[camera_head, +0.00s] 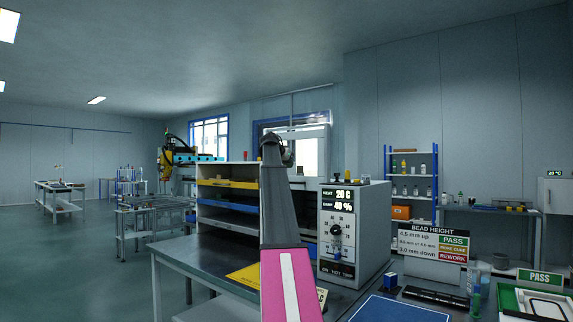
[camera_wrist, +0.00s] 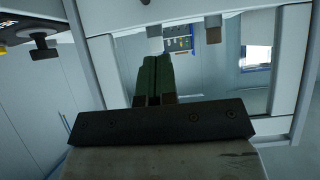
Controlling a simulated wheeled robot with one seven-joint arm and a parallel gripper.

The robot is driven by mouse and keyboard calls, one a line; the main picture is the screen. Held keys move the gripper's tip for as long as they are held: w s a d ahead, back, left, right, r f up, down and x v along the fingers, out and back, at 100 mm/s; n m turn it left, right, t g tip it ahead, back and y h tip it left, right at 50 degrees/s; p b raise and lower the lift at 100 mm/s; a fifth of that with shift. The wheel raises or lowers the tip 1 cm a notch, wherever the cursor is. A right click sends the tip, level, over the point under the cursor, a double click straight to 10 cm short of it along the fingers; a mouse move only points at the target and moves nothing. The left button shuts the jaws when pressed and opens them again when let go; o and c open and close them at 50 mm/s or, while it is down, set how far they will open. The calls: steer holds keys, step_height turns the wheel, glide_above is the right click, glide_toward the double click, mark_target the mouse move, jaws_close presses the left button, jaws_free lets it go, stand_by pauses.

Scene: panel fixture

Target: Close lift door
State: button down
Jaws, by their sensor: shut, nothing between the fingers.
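The lift door appears to be a pale framed panel with a clear pane; its raised upper part shows in the head view (camera_head: 310,131), behind and right of my arm. In the wrist view a pale frame (camera_wrist: 98,72) surrounds a see-through opening, with the room visible beyond. My gripper (camera_wrist: 154,62) has its green-grey fingers together and empty, pointing into the framed area. I cannot tell whether the fingertips touch the frame. In the head view my arm hides much of the door and its cabinet.
A control box (camera_head: 353,232) with a dial and displays stands right of my arm. A shelf unit (camera_head: 228,184) with yellow and blue trays stands left. A blue mat (camera_head: 398,311), a bead height sign (camera_head: 433,244) and small items occupy the bench at right. Open floor lies far left.

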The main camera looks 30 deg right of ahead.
mark_target(295, 178)
steer(key=shift+w+d+f, duration=0.35)
steer(key=shift+d+f, duration=0.5)
steer(key=shift+f, duration=0.35)
steer(key=shift+w+d+f, duration=0.35)
steer(key=shift+d+f, duration=0.45)
steer(key=shift+f, duration=0.35)
steer(key=shift+w+d+f, duration=0.35)
steer(key=shift+d+f, duration=0.5)
steer(key=shift+f, duration=0.35)
step_height(295, 178, down, 27)
steer(key=shift+f, duration=0.2)
